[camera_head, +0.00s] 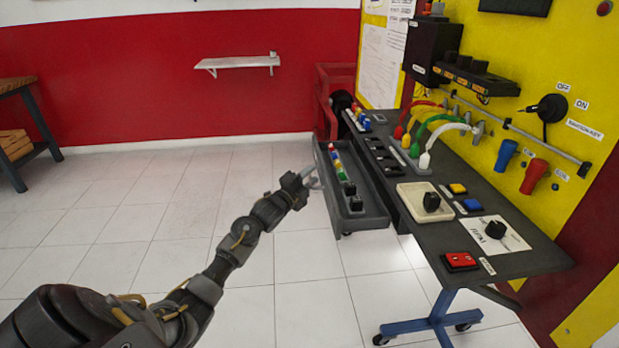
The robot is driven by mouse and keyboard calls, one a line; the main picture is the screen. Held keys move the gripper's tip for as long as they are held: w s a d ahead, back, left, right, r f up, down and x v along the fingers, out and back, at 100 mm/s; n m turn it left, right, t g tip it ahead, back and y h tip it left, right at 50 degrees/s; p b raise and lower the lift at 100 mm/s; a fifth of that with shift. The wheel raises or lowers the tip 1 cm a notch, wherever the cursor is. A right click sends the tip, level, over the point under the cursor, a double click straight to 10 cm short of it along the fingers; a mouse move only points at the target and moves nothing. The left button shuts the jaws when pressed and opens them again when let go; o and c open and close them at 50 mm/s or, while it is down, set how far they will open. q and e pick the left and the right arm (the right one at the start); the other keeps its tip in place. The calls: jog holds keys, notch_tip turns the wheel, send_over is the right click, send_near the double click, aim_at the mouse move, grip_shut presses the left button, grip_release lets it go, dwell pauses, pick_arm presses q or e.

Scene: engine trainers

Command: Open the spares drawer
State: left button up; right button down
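The spares drawer (372,222) is a dark grey tray under the bench (458,228). It stands pulled out to the left, with its inside showing. Small coloured pieces (339,166) and black blocks (353,197) lie in it. My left gripper (312,178) is at the outer front side of the drawer, by a light grey part that may be its handle. The fingers are too small to tell whether they are open or shut on it. My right gripper is not in view.
The bench top holds colored plugs (424,160), a beige plate with a black knob (418,205) and a red box (459,261). A blue wheeled leg (435,318) stands below. A wooden table (16,88) is far left. The tiled floor left of the drawer is clear.

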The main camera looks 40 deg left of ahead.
pick_arm(q)
jog(key=shift+s, duration=0.1)
jog(key=s+f, duration=0.1)
jog(key=s, duration=0.9)
jog(key=shift+s+a+f, duration=0.25)
jog(key=shift+s+a, duration=0.05)
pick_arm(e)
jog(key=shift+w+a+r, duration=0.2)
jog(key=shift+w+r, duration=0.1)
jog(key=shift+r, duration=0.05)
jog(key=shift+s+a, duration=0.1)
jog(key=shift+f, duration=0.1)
